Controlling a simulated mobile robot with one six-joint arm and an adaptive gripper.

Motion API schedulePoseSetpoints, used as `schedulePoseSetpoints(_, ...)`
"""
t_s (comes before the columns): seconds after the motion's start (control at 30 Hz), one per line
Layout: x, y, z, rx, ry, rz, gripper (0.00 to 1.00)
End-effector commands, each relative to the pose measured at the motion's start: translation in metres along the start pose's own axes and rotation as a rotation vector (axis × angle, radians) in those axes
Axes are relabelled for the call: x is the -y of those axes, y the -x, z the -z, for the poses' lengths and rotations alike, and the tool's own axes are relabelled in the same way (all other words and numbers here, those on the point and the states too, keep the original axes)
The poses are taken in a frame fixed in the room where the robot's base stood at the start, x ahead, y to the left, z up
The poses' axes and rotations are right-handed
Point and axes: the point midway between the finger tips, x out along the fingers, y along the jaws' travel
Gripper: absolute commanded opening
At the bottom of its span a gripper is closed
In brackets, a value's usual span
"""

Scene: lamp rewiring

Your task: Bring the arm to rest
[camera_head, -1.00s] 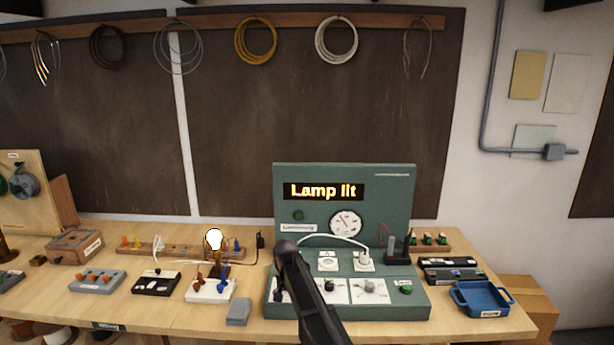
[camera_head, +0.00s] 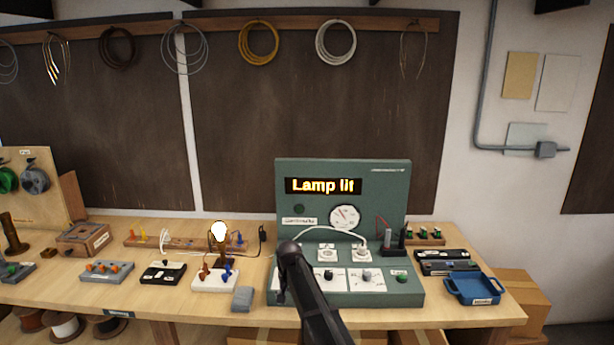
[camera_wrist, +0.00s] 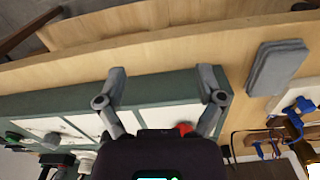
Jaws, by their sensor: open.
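My arm (camera_head: 318,305) reaches up from the bottom of the head view, in front of the green test panel. My gripper (camera_wrist: 162,88) shows in the wrist view with its two fingers wide apart and nothing between them. It hangs over the front part of the green panel (camera_wrist: 160,88), near a red knob (camera_wrist: 184,128); I cannot tell the height. The display (camera_head: 323,186) on the panel reads "Lamp lit". The bulb (camera_head: 219,231) glows white on its stand, left of the panel. A white plug and cable (camera_head: 361,240) sit at the panel's sockets.
A grey block (camera_head: 243,298) lies left of the panel; it also shows in the wrist view (camera_wrist: 276,66). A white terminal block (camera_head: 215,280) stands beside it. A blue tray (camera_head: 474,288) is at the right end of the wooden bench (camera_head: 140,297). Cardboard boxes (camera_head: 524,292) stand beyond.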

Motion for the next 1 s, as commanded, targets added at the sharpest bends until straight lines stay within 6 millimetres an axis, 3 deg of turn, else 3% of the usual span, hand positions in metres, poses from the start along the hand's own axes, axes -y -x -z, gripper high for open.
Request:
schedulePoseSetpoints(0.27, -0.039, 0.0, -0.022, 0.0, 0.016, 0.0, 0.87)
schedulePoseSetpoints(0.57, -0.106, 0.0, -0.067, 0.0, 0.047, -0.001, 0.87)
schedulePoseSetpoints(0.67, -0.138, 0.0, -0.093, 0.0, 0.063, -0.001, 0.87)
schedulePoseSetpoints(0.8, -0.191, 0.0, -0.142, 0.0, 0.094, -0.001, 0.87)
schedulePoseSetpoints(1.0, -0.24, 0.0, -0.196, 0.0, 0.134, -0.001, 0.87)
